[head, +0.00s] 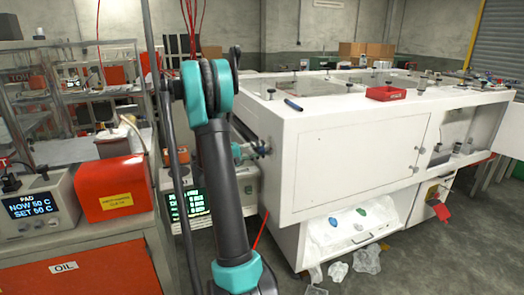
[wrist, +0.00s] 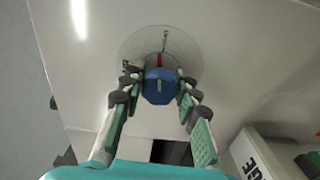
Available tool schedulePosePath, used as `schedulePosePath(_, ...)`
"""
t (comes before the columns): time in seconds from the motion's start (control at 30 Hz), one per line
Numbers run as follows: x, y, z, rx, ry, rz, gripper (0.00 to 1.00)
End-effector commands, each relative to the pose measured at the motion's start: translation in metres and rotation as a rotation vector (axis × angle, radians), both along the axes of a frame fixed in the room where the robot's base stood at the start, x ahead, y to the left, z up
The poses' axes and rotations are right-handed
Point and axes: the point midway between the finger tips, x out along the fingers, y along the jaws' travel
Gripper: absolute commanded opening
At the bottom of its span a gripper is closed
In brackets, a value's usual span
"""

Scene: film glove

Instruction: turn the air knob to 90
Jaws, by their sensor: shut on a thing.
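In the wrist view, the blue air knob (wrist: 159,88) sits on a round dial plate (wrist: 190,50) on a white panel. A pale line on the knob's face points roughly up and down in the picture. A thin red mark shows just above the knob, but the scale numbers cannot be read. My gripper (wrist: 160,80) is shut on the knob, one finger at each side. In the head view, my gripper is partly hidden behind my arm, against the left end of the white cabinet (head: 345,165).
A display unit (head: 185,207) with green text stands partly behind my arm. At the left are an orange box (head: 112,188) and a PAD controller (head: 38,208). A red tray (head: 386,93) lies on the cabinet top. Crumpled film (head: 366,260) lies on the floor.

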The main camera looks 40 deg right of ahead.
Motion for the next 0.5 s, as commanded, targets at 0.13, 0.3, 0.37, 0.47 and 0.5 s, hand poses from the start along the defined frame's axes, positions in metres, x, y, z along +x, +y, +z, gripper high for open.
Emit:
schedulePosePath(0.13, -0.0006, 0.0004, -0.0009, -0.017, -0.078, -0.001, 0.02)
schedulePosePath(0.3, -0.0005, 0.0004, -0.0011, -0.031, -0.137, -0.001, 0.02)
schedulePosePath(0.37, -0.0006, 0.0005, -0.0011, -0.034, -0.149, -0.001, 0.02)
schedulePosePath(0.47, -0.0006, 0.0005, -0.0012, -0.037, -0.164, -0.001, 0.02)
schedulePosePath(0.5, -0.0006, 0.0005, -0.0013, -0.038, -0.168, -0.001, 0.02)
